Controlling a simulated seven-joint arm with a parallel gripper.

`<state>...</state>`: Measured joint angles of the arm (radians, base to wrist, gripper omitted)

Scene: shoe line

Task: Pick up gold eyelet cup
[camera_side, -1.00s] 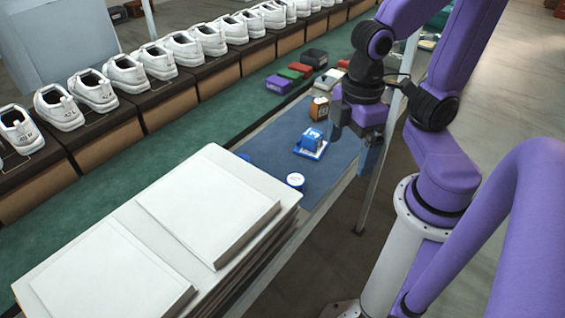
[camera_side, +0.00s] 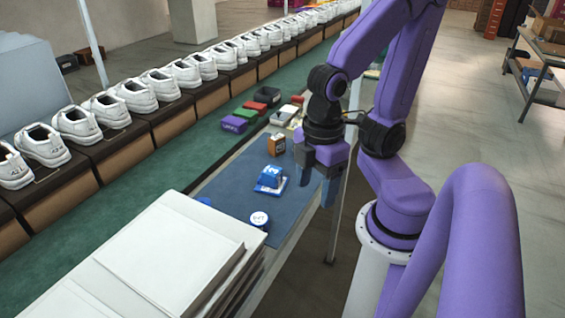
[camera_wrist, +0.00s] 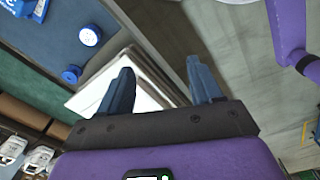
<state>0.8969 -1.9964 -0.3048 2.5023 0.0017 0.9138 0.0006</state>
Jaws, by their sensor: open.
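An orange-brown container (camera_side: 276,144) with a dark marking stands on the blue mat (camera_side: 232,185) in the side view. It is the nearest match to a gold cup, but it is too small to be sure. It does not show in the wrist view. My gripper (camera_side: 318,181) is open and empty above the right edge of the mat, apart from the container and lower right of it in the picture. In the wrist view my gripper (camera_wrist: 159,66) has its two fingers spread, with a white stack and floor beyond them.
Purple (camera_side: 234,124), green (camera_side: 248,115) and dark (camera_side: 267,96) bins stand farther back. A white stack (camera_side: 170,245) fills the front. Shoes on boxes line the left.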

